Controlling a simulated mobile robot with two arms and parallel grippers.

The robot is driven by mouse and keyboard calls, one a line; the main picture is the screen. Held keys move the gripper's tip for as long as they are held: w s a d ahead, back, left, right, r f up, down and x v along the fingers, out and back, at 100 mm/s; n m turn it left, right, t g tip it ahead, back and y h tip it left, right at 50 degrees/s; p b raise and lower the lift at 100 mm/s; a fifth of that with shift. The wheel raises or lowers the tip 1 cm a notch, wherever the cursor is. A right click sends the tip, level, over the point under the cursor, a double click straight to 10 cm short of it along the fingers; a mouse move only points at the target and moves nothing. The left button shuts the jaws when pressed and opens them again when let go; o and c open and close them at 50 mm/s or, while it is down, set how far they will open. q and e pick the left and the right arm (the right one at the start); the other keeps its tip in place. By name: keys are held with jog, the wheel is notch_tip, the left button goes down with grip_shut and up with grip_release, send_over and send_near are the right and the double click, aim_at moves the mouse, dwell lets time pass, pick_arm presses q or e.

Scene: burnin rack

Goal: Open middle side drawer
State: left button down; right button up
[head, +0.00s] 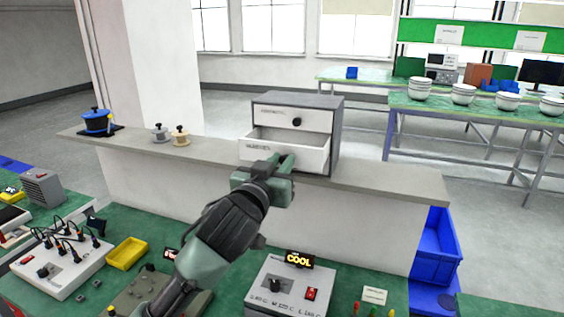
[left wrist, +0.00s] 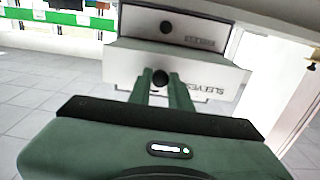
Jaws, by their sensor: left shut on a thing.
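A small grey cabinet (head: 337,129) with white drawers stands on the ledge. Its top drawer (head: 275,114) is closed and has a black knob. The drawer below it (head: 317,158) is pulled out, and its inside shows from above. My left gripper (head: 278,163) is in front of this drawer. In the left wrist view my left gripper's fingers (left wrist: 161,90) are shut on the black knob (left wrist: 161,77) of a drawer front labelled SLEEVES (left wrist: 203,78). Another closed drawer front (left wrist: 190,25) sits behind it. In the head view my gripper hides the held knob. My right gripper is not in view.
Blue bins (head: 436,250) are at right.

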pick_arm(q)
jog(key=c, duration=1.3)
grip_release()
jog(key=shift+s, duration=0.1)
jog(key=b+v, duration=0.2)
jog(key=v, duration=0.5)
jog(key=shift+s+a+b, duration=0.15)
jog(key=shift+s+b, duration=0.15)
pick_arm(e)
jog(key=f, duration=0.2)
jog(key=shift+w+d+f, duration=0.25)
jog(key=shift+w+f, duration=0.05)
